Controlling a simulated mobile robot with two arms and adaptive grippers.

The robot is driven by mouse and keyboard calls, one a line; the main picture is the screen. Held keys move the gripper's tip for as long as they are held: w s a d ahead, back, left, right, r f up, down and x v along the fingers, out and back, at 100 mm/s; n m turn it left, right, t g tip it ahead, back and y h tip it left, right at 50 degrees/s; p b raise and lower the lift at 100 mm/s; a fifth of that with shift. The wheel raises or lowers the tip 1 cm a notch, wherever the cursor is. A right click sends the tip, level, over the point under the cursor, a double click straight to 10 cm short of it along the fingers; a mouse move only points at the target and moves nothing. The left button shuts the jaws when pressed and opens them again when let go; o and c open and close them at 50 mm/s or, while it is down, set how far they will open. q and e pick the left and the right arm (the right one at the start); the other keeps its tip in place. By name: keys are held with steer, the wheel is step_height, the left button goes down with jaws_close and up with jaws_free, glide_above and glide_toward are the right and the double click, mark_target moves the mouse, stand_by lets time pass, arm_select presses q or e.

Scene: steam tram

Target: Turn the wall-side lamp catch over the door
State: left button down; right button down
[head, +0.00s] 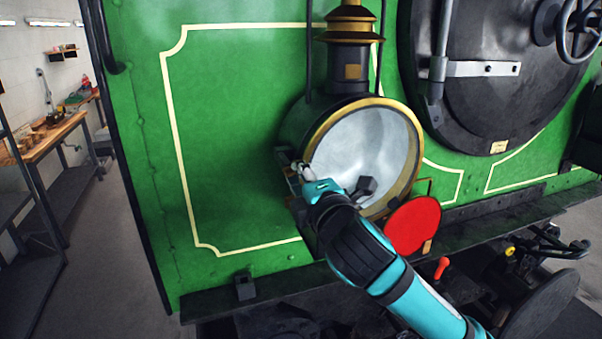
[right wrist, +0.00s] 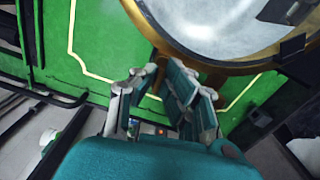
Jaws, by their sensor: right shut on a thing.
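The round headlamp has a glass door with a brass rim (head: 409,120) on the green front of the tram. The rim also fills the top of the right wrist view (right wrist: 190,52). My right gripper (head: 303,172) is at the lower left edge of the lamp, on the side towards the workshop wall. Its fingers (right wrist: 160,98) are closed in around the wall-side lamp catch beside the rim. The catch is mostly hidden by the fingers, so I cannot tell how far it is turned. The door lies against the lamp body. My left gripper is not in view.
A red disc (head: 413,226) stands just right of my right forearm, below the lamp. The dark round smokebox door (head: 500,75) is to the right. A dark ledge (head: 215,302) runs below. A workbench (head: 45,137) stands far left; the floor before it is clear.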

steer(key=shift+r+m, duration=0.1)
steer(key=shift+m, duration=0.5)
steer(key=c, duration=1.5)
jaws_free()
steer(key=shift+o, duration=0.3)
steer(key=v, duration=1.2)
